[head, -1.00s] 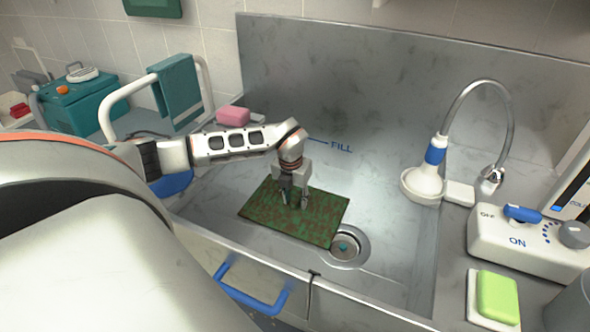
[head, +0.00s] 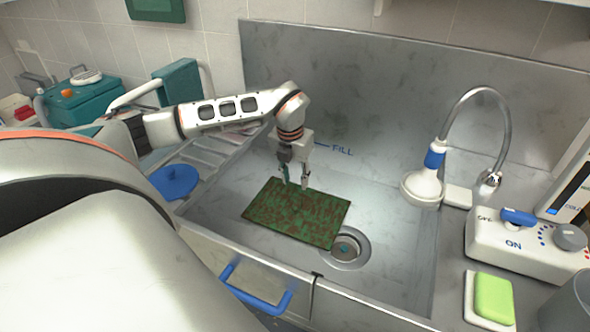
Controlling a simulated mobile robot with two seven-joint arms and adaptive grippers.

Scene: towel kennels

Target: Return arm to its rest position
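My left arm comes in from the left and reaches over the sink. My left gripper (head: 296,178) points down above a green cloth-like mat with brown stains (head: 293,218). Its two fingers are apart with nothing visible between them. The mat lies flat on the bottom of the sink (head: 390,235), beside the drain (head: 347,247). Whether the fingertips clear the mat's far edge is hard to tell. My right gripper is not in view.
A shower head on a curved hose (head: 424,186) stands at the sink's right. Beside it are a control box with a blue switch (head: 520,240) and a green sponge (head: 494,298). A blue lid (head: 175,181) and teal box (head: 82,98) are at left. A blue handle (head: 252,292) sticks out in front.

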